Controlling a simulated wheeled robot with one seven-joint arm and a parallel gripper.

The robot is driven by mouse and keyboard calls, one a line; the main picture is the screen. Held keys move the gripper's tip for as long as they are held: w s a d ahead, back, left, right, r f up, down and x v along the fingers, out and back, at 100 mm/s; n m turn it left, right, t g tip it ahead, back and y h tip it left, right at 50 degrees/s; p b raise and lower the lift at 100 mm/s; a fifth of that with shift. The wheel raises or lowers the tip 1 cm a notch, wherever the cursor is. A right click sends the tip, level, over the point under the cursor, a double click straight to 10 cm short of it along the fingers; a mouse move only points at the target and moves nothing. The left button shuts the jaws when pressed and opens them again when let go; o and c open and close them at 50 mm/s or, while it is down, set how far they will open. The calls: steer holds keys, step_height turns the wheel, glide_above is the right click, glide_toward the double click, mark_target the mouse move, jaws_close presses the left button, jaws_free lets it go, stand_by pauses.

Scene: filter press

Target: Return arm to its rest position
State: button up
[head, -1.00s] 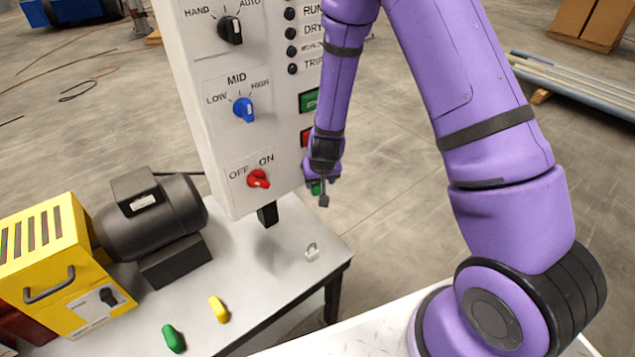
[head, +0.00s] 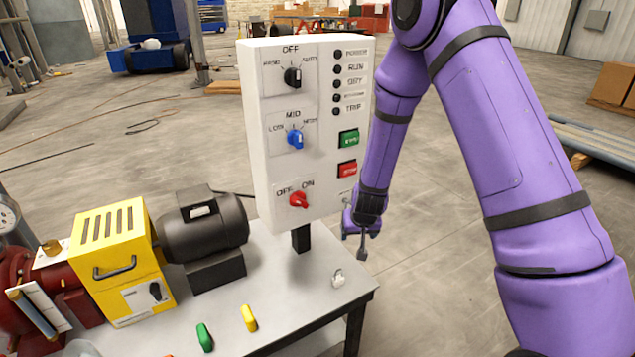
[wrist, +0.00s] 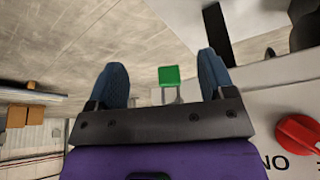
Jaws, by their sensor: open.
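My gripper (head: 360,245) hangs at the end of my purple arm, just right of the lower edge of the white control panel (head: 262,130), above the table's right end. In the wrist view its two blue-grey fingers (wrist: 165,82) stand wide apart, with nothing held between them. A green block-like piece (wrist: 169,75) shows beyond the fingers, apart from them as far as I can tell. The red OFF/ON knob (wrist: 297,135) is at the right of the wrist view; it also shows on the panel in the head view (head: 299,200).
The grey table (head: 285,290) carries a small padlock-like piece (head: 338,278), a yellow handle (head: 248,318), a green handle (head: 204,337), a dark motor (head: 205,222) and a yellow box (head: 120,260). Pipes (head: 595,150) and cartons (head: 605,85) lie at right. Open floor lies behind.

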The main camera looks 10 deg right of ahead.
steer(key=s+r+n+y, duration=0.1)
steer(key=s+r, duration=0.3)
steer(key=r, duration=0.9)
steer(key=s+r+y, duration=0.1)
steer(key=s+r, duration=0.4)
steer(key=r, duration=0.8)
steer(key=s+d+r, duration=0.1)
steer(key=s+r, duration=0.3)
steer(key=s, duration=0.4)
steer(key=s+d+r+h, duration=0.1)
steer(key=s+d+r, duration=0.1)
steer(key=s+r, duration=0.3)
steer(key=s+d+r, duration=0.1)
steer(key=s+r, duration=0.3)
steer(key=s, duration=0.7)
steer(key=shift+d+r+t, duration=0.2)
steer(key=shift+r+t, duration=0.2)
